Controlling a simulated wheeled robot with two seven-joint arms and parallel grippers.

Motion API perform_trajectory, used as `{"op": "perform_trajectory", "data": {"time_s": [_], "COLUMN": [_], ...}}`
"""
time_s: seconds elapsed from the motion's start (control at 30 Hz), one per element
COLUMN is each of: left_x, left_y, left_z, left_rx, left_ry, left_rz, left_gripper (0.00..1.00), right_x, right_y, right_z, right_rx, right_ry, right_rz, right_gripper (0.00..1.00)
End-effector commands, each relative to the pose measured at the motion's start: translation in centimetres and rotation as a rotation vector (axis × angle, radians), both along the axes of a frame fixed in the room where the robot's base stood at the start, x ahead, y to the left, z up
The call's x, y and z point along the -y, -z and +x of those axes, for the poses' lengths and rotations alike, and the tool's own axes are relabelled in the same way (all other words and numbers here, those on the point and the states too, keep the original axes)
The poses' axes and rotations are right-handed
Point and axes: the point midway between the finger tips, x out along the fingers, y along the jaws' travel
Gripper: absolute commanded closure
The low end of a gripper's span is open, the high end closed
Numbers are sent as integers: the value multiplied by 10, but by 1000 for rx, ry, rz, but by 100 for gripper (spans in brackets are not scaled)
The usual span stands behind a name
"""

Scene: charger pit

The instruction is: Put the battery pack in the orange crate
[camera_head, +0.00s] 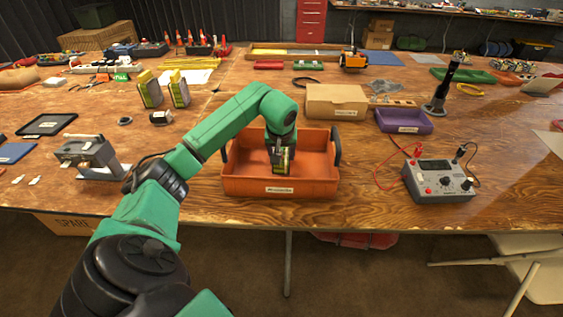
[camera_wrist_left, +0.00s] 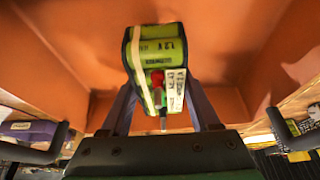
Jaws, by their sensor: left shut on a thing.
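The orange crate (camera_head: 240,182) stands at the front middle of the wooden table, with dark handles at its left and right ends. My left gripper (camera_head: 281,166) reaches down into the crate from above, shut on the green and black battery pack (camera_head: 286,158). In the left wrist view the battery pack (camera_wrist_left: 155,60) sits between the two fingers (camera_wrist_left: 163,112), its label and a red part showing. The crate's orange inside (camera_wrist_left: 60,45) fills the space behind it. I cannot tell whether the pack touches the crate floor. My right gripper is not in view.
Two similar yellow-green packs (camera_head: 165,90) stand further back left. A cardboard box (camera_head: 336,101) and a purple bin (camera_head: 404,121) stand behind the crate to the right. A grey meter with leads (camera_head: 438,181) is at the right, a grey device (camera_head: 92,155) at the left.

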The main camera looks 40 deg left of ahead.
Motion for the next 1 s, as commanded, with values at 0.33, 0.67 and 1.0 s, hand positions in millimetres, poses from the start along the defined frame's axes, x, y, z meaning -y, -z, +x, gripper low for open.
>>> {"op": "perform_trajectory", "data": {"time_s": [0.33, 0.67, 1.0], "left_x": [0, 0, 2], "left_y": [25, 30, 17], "left_z": [0, 0, -2], "left_rx": [2, -3, 0], "left_ry": [0, 0, 1], "left_rz": [0, 1, 2], "left_gripper": [100, 8, 8], "right_x": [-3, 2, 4], "right_y": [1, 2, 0], "right_z": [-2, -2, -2], "right_rx": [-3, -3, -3], "right_ry": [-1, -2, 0], "right_rz": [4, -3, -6], "right_gripper": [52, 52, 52]}}
